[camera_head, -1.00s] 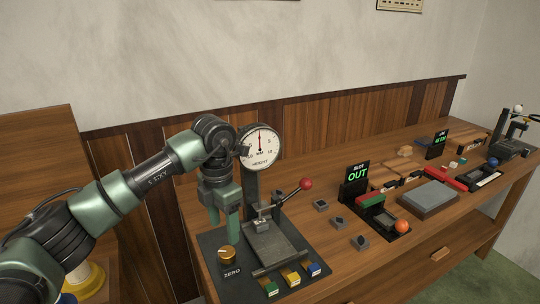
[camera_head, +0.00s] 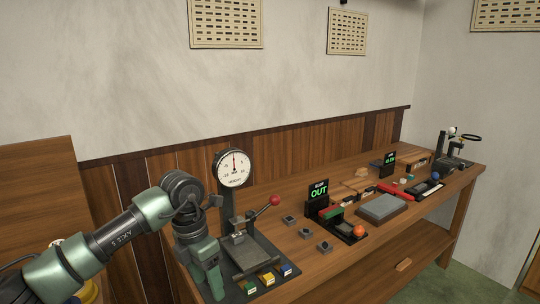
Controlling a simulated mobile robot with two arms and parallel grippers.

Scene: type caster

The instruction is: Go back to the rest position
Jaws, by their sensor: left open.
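My left arm comes in from the left, and my left gripper (camera_head: 207,278) hangs down at the near left corner of the bench. It is open, and I see nothing between its fingers. It is beside the dial gauge stand, left of its dark base plate (camera_head: 252,258). The gauge (camera_head: 234,169) has a round white dial, and a lever with a red knob (camera_head: 274,201) sticks out to its right. My right gripper is not in view.
The wooden bench (camera_head: 325,262) runs to the far right. Small dark blocks, an OUT display (camera_head: 319,192), an orange ball (camera_head: 359,231) and a grey slab (camera_head: 381,208) stand on it. Another stand (camera_head: 452,147) is at the far end. Wall charts hang above.

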